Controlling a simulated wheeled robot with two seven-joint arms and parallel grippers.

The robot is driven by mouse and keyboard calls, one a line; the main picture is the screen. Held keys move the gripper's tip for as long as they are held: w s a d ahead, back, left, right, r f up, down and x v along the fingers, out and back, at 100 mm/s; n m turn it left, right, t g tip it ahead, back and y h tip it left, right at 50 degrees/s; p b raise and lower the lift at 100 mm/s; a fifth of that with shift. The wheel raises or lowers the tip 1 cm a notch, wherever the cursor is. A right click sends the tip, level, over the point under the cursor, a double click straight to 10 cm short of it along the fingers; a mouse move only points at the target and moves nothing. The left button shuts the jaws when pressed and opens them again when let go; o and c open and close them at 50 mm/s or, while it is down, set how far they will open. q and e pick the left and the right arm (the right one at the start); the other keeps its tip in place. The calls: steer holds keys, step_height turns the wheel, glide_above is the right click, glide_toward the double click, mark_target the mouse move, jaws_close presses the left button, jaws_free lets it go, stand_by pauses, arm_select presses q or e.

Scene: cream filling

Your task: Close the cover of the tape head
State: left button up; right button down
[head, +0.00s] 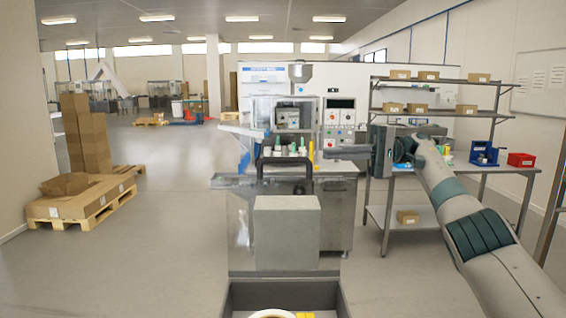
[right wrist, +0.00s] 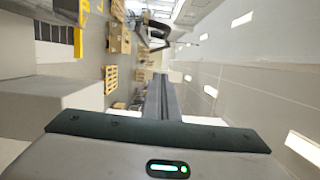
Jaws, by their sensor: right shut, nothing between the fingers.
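The filling machine (head: 340,112) stands straight ahead, with small bottles (head: 302,149) on its deck. A black arched frame (head: 284,162) stands at the front of the deck, beside a yellow post (head: 311,150). I cannot tell for sure which part is the tape head or how its cover stands. My right gripper (head: 328,153) reaches in from the right, pointing left near the yellow post; contact cannot be told. Its fingers are shut and empty, and show in the right wrist view (right wrist: 162,92). My left gripper is not in view.
A grey box (head: 287,232) stands in front of the machine. A dark tray (head: 240,298) with a roll (head: 270,314) is at the bottom edge.

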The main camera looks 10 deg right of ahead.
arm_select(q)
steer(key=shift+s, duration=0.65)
arm_select(e)
steer(key=shift+s+r+n, duration=0.2)
steer(key=shift+r+n, duration=0.1)
steer(key=shift+r, duration=0.15)
steer(key=shift+a, duration=0.15)
